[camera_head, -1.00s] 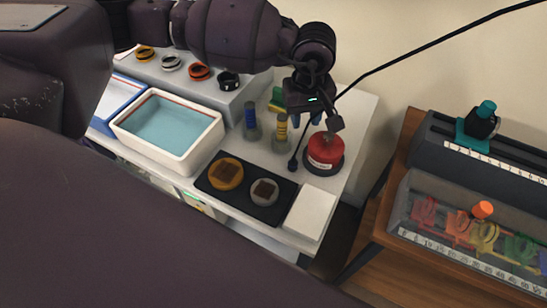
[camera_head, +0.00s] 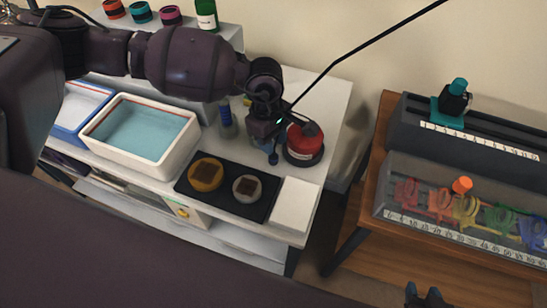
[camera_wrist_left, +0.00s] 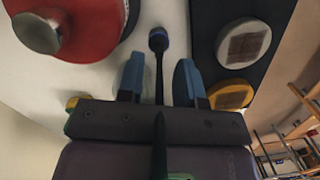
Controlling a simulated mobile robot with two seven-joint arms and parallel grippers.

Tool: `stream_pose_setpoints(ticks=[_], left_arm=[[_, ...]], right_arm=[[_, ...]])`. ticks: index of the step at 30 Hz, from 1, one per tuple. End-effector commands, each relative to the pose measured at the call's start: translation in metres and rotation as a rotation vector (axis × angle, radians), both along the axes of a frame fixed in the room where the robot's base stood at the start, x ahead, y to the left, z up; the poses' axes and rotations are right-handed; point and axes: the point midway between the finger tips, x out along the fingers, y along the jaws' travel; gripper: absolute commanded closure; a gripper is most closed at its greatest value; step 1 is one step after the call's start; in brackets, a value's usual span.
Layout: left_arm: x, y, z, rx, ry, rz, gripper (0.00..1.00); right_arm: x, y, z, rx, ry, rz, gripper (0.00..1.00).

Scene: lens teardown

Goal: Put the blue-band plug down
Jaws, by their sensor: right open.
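My left gripper points down over the bench, beside the red-topped jar (camera_head: 304,141). My right gripper (camera_head: 427,296) is open at the bottom edge.
A thin black rod (camera_head: 345,57) slants down past my left gripper to a small knob (camera_head: 273,158). A black tray (camera_head: 225,205) holds an orange and a grey piece. A cream basin (camera_head: 101,142), white block (camera_head: 295,206) and grey rack (camera_head: 465,191) are nearby.

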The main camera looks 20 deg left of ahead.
Motion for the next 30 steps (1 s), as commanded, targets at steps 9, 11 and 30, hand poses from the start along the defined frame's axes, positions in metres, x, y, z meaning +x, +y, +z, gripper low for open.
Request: stream_pose_setpoints(ticks=[9, 11, 30], left_arm=[[0.0, 0.0, -0.027, 0.001, 0.0, 0.0, 0.67], [0.0, 0.0, -0.036, 0.002, 0.001, 0.0, 0.67], [0.0, -0.002, -0.053, 0.001, -0.001, 0.0, 1.0]], right_arm=[[0.003, 0.001, 0.001, 0.0, -0.007, 0.002, 0.57], [0.003, 0.001, 0.0, 0.0, -0.006, 0.002, 0.57], [0.004, 0.001, 0.001, 0.001, -0.009, 0.003, 0.57]])
